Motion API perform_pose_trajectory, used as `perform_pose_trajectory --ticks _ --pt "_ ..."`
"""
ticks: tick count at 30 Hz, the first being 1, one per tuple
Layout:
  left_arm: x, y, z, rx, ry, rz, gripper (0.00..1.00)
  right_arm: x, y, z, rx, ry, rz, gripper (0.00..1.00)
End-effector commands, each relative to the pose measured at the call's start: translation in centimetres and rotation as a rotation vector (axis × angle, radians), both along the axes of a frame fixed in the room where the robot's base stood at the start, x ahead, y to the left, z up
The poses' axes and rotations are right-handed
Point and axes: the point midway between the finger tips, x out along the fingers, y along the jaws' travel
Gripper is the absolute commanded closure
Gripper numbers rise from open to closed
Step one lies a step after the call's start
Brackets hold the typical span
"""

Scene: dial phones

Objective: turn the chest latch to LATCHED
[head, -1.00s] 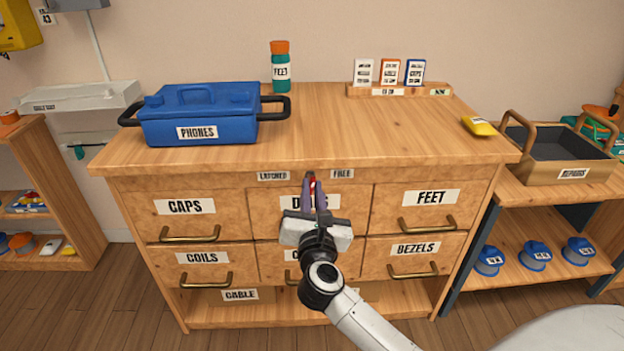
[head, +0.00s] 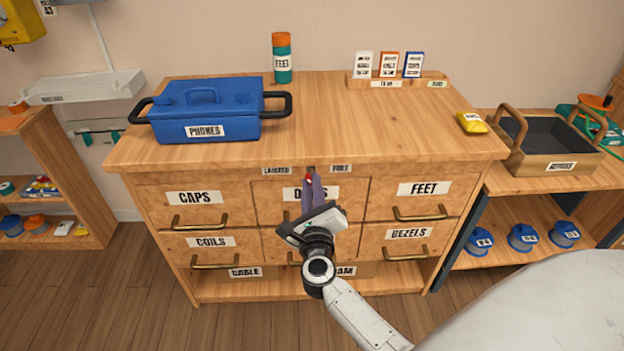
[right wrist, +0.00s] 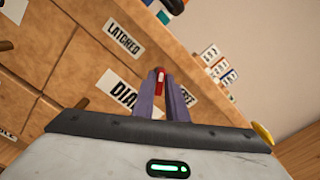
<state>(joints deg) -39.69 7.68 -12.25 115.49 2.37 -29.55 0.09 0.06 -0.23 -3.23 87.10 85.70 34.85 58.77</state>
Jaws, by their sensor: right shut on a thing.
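The chest latch is a small red-tipped lever (head: 309,180) on the front rail of the wooden chest (head: 430,150). It sits between the LATCHED label (head: 276,171) on the left and the FREE label (head: 341,169) on the right. My right gripper (head: 311,188) is shut on the latch, its purple fingers reaching up from below. In the right wrist view the red lever (right wrist: 160,77) shows between the fingertips, with the LATCHED label (right wrist: 124,39) clear and the FREE label partly hidden. The lever's exact angle is hard to tell. My left gripper is not in view.
A blue PHONES case (head: 205,108), a green bottle (head: 282,62), a card rack (head: 396,80) and a yellow packet (head: 472,123) stand on the chest top. Drawers with brass handles lie around my gripper. A brown REPAIRS crate (head: 545,160) stands on the right shelf.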

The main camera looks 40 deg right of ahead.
Motion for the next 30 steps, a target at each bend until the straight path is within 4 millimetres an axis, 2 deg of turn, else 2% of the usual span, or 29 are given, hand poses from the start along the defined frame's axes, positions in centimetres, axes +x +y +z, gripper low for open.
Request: perform_pose_trajectory --ticks 10,27,28,30 --pt "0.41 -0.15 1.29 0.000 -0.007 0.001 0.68 -0.05 0.09 -0.16 -0.121 0.079 0.001 1.00" --pt "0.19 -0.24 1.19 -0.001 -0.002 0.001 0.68 -0.04 0.07 -0.23 -0.144 0.092 0.001 1.00" --pt "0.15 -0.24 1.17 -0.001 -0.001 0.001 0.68 -0.04 0.08 -0.22 -0.144 0.092 0.001 0.83" --pt "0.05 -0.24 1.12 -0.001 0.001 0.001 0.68 -0.03 0.07 -0.19 -0.143 0.091 0.000 0.72"
